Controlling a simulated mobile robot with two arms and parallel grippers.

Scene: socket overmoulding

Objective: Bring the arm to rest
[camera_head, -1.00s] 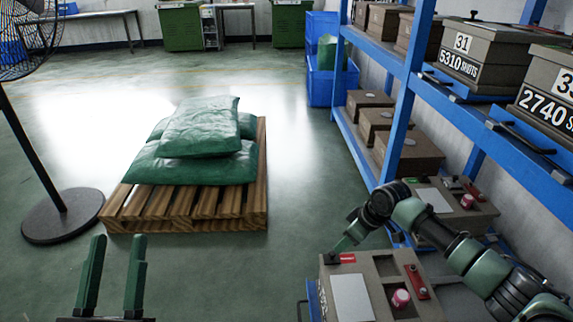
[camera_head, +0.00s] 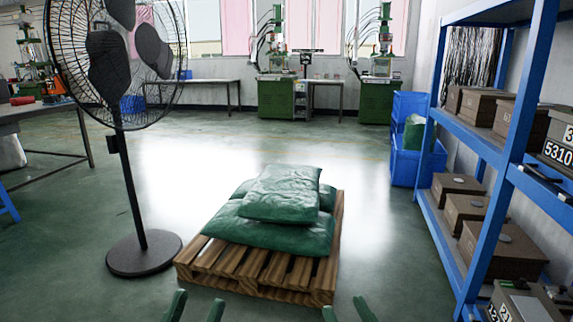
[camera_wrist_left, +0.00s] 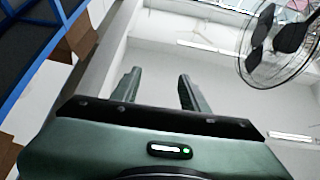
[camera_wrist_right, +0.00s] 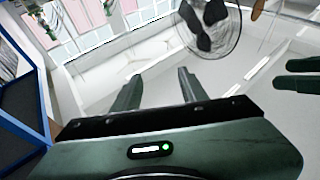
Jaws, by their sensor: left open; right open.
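My left gripper (camera_head: 196,309) shows at the bottom edge of the head view, left of centre. Only its two finger tips show there, apart and with nothing between them. My right gripper (camera_head: 345,310) is at the same edge, further right, also with its tips apart and empty. In the left wrist view the left gripper's fingers (camera_wrist_left: 158,92) stand open and empty. In the right wrist view the right gripper's fingers (camera_wrist_right: 156,92) are likewise open and empty, and the left gripper's fingers (camera_wrist_right: 300,75) show at the right edge.
A wooden pallet (camera_head: 215,273) bearing green sacks (camera_head: 280,197) lies ahead on the floor. A black standing fan (camera_head: 143,256) is left of it. A blue shelf (camera_head: 497,165) with brown boxes (camera_head: 502,250) runs along the right. The floor behind the pallet is open.

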